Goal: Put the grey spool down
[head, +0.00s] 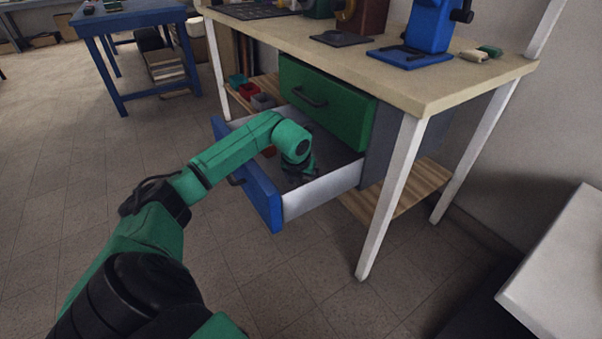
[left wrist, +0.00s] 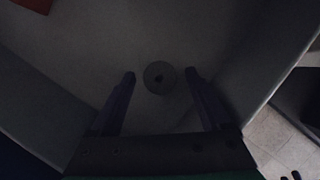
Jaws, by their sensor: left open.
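The grey spool (left wrist: 159,77) shows in the left wrist view as a small round disc with a dark centre hole. It appears to stand on the floor of the open drawer (head: 322,191). My left gripper (left wrist: 160,73) is inside this drawer, pointing down, with its fingers apart on either side of the spool. A gap shows between the spool and each fingertip. In the head view my green arm hides the spool. My right gripper is in neither view.
A reddish item (head: 269,151) lies in the drawer; a corner shows in the left wrist view (left wrist: 36,4). The drawer's blue front (head: 262,190) and pale side walls surround my gripper. A closed green drawer (head: 326,103) and the workbench top (head: 440,86) are above.

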